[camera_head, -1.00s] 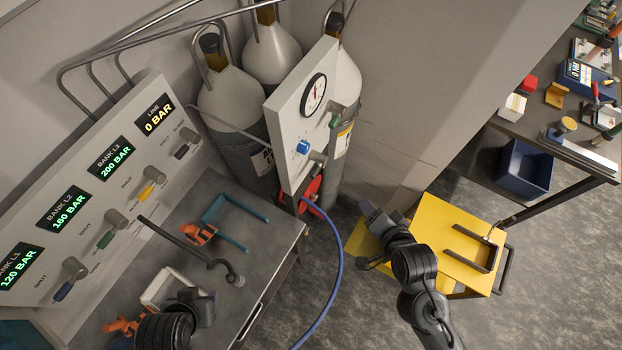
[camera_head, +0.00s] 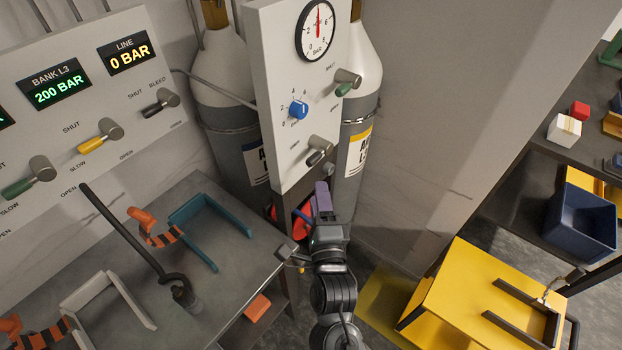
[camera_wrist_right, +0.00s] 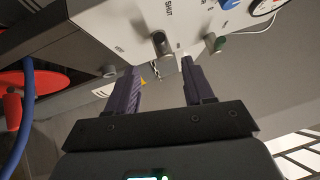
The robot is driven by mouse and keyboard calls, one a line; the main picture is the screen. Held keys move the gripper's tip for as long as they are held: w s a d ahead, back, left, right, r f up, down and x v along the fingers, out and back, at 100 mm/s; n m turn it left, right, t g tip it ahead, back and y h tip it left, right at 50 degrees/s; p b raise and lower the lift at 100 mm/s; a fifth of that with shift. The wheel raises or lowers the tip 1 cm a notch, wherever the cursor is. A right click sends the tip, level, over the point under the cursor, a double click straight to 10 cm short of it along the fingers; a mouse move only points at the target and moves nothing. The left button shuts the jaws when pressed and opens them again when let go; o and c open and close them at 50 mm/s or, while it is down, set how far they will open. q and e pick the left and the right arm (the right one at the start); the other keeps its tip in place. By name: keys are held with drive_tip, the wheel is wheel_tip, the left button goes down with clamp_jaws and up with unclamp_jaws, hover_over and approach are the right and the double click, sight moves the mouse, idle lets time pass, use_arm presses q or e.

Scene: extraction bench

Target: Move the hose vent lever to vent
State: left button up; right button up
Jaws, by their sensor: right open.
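The upright white panel (camera_head: 275,100) carries a dark-handled lever on a grey hub (camera_head: 319,146) low on its face, beside a small "SHUT" label; I take this as the hose vent lever. It also shows in the right wrist view (camera_wrist_right: 160,43), beyond the fingertips, its hub toward me. My left gripper is out of view.
A green lever (camera_head: 346,83), a blue knob (camera_head: 298,110) and a gauge (camera_head: 317,32) sit higher on the panel. Gas cylinders (camera_head: 361,130) stand behind. A grey bench (camera_head: 225,290) lies left and a yellow cart (camera_head: 465,290) right. A red reel and blue hose (camera_wrist_right: 25,115) are near the panel's foot.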

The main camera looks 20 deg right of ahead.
sight(313, 159)
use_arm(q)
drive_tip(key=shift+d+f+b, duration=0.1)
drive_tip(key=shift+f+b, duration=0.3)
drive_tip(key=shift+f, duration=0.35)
use_arm(e)
drive_tip(key=x, duration=1.1)
drive_tip(key=shift+w, duration=0.1)
